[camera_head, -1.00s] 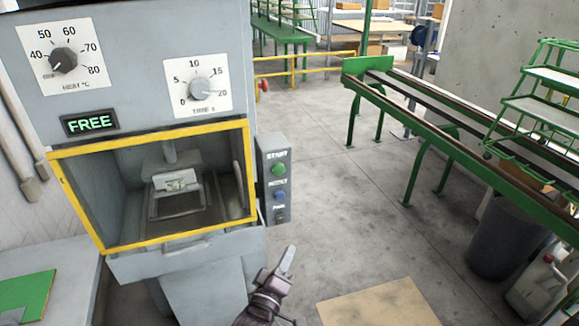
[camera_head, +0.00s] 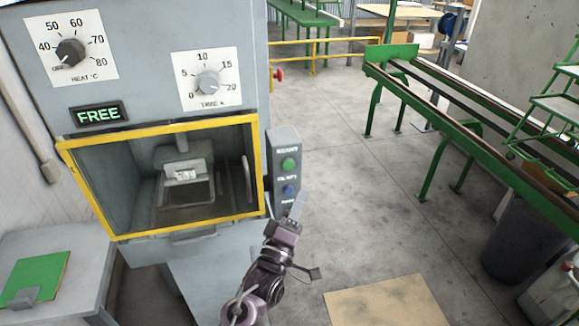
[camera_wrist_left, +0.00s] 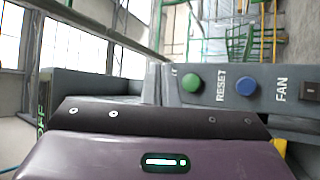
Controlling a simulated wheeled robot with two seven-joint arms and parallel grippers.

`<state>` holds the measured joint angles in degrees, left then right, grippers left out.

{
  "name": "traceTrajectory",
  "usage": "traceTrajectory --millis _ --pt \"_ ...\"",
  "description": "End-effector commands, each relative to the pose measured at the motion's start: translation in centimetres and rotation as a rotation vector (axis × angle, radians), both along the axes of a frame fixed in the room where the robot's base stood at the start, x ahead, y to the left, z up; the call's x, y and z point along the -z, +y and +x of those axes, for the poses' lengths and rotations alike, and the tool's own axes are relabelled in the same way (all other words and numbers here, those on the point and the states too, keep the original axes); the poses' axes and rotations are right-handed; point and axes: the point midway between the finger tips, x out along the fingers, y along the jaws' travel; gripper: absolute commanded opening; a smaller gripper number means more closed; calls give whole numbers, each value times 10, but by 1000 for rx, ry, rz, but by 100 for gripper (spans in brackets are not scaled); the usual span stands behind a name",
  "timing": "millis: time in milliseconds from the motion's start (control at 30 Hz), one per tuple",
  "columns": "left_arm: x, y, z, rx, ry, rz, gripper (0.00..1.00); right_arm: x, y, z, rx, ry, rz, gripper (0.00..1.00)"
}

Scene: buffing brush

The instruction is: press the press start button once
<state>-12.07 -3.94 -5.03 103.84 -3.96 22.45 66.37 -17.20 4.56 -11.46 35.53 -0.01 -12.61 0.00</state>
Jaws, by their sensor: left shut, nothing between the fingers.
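The green start button (camera_head: 288,164) is the top button on the grey control box (camera_head: 283,142) at the right side of the press. It also shows in the left wrist view (camera_wrist_left: 191,83), just right of my fingers. My left gripper (camera_head: 297,207) is shut and empty. In the head view its fingertips are below the start button, over the lower part of the control box. I cannot tell whether they touch the box. My right gripper is not in view.
The blue reset button (camera_head: 289,190) sits below the start button, with the fan control (camera_wrist_left: 312,88) beyond it. The press (camera_head: 150,100) has a yellow-framed opening and a display reading FREE. Open floor lies right of the control box, before a green roller track (camera_head: 470,120).

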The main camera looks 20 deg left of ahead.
Motion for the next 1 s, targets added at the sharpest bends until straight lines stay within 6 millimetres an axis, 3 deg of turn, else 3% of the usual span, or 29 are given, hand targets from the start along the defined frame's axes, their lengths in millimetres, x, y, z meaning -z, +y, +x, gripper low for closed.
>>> traceTrajectory --millis 533,1000 --pt "2 39 58 0 0 1 0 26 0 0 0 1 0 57" --pt "0 46 67 -1 2 0 0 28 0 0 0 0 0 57"
